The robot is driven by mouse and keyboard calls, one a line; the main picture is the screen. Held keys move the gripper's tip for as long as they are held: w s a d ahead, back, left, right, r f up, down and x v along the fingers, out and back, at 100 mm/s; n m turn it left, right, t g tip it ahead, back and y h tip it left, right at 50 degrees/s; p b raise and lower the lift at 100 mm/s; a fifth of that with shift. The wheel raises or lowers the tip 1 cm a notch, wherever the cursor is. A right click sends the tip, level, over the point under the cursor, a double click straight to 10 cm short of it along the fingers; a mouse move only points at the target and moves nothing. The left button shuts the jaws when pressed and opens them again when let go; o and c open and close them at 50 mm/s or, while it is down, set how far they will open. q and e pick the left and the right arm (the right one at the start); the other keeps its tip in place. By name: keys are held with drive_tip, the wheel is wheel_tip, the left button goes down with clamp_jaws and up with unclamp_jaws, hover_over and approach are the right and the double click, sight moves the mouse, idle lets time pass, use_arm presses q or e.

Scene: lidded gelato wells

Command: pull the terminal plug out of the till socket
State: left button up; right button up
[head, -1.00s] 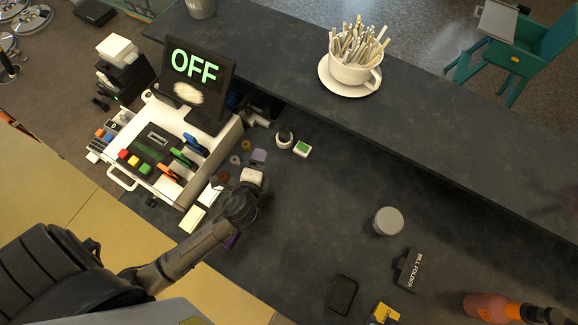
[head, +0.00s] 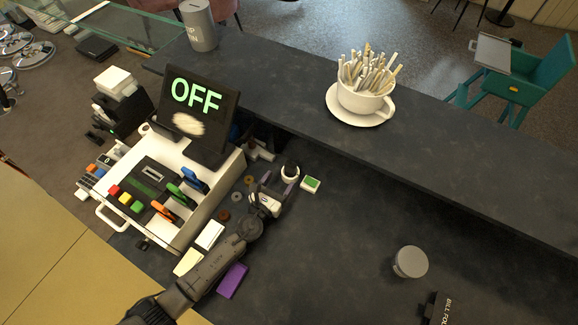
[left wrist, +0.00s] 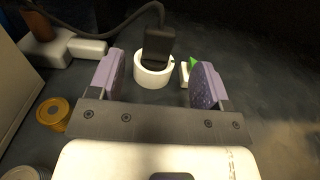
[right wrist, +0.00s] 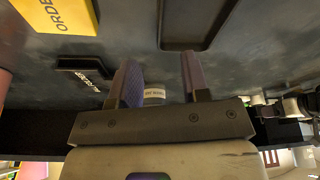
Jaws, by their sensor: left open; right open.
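A black plug (left wrist: 158,46) with a dark cable stands in a white ring-shaped socket (left wrist: 152,76) in the left wrist view. In the head view the white ring (head: 290,172) sits on the dark counter, right of the till (head: 168,190). I cannot tell how deep the plug sits. My left gripper (head: 272,192) is open just short of the ring. In the left wrist view its lilac fingers (left wrist: 158,84) are apart, with the plug and ring ahead between them and nothing held. My right gripper (right wrist: 160,82) is open and empty, seen only in the right wrist view.
A small green-topped block (head: 311,184) lies right of the ring. White blocks (left wrist: 86,47) and a gold roll (left wrist: 53,113) lie left of my left gripper. A grey tub (head: 410,262) stands farther right. The counter between is clear. A raised ledge runs behind.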

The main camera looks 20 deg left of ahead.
sight(291, 164)
use_arm(q)
drive_tip(key=w, duration=0.5)
drive_tip(key=shift+w+d+b, duration=0.2)
drive_tip(key=shift+d+b, duration=0.1)
drive_tip(key=shift+d, duration=0.05)
use_arm(e)
drive_tip(key=shift+d+f, duration=0.1)
drive_tip(key=shift+f, duration=0.2)
use_arm(q)
drive_tip(key=shift+w+d, duration=0.15)
drive_tip(key=shift+w, duration=0.85)
use_arm(e)
drive_tip(key=shift+f, duration=0.15)
use_arm(q)
drive_tip(key=c, duration=0.9)
drive_tip(key=shift+c, duration=0.6)
drive_tip(key=shift+r, duration=0.3)
use_arm(e)
drive_tip(key=shift+r, duration=0.25)
use_arm(q)
drive_tip(key=shift+r+p, duration=0.35)
drive_tip(key=shift+p, duration=0.1)
use_arm(e)
drive_tip(key=shift+r, duration=0.35)
use_arm(q)
drive_tip(key=shift+r, duration=0.1)
use_arm(e)
drive_tip(key=shift+r, duration=0.1)
